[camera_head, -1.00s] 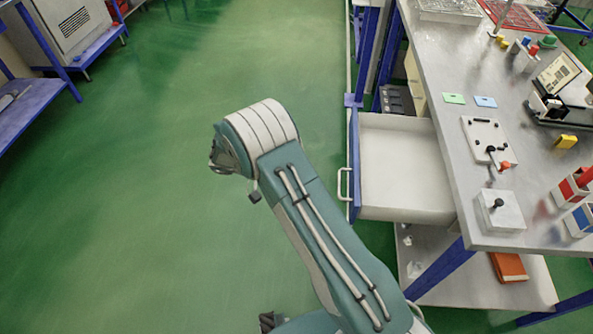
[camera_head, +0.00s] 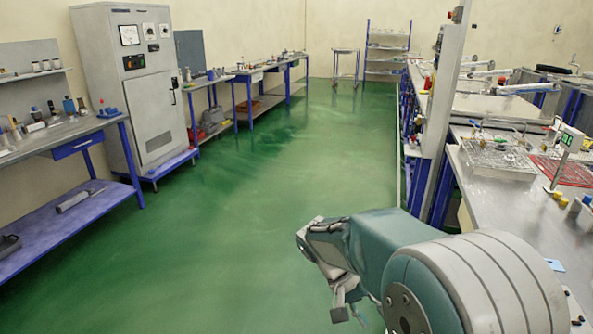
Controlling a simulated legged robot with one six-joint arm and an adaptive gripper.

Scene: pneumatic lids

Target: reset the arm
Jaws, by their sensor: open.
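My arm rises from the bottom right in the head view, with its large teal and white joint in front of the right-hand bench. The forearm points left over the green floor. My gripper (camera_head: 345,308) hangs at the far end, low over the floor, partly hidden by the arm. It is open, and I see nothing in it.
The right workbench (camera_head: 480,205) holds a metal tray (camera_head: 497,158), a red grid (camera_head: 562,170) and small parts. Left are a grey cabinet (camera_head: 135,85) and blue-legged benches (camera_head: 65,140). The green floor (camera_head: 220,220) between them is clear.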

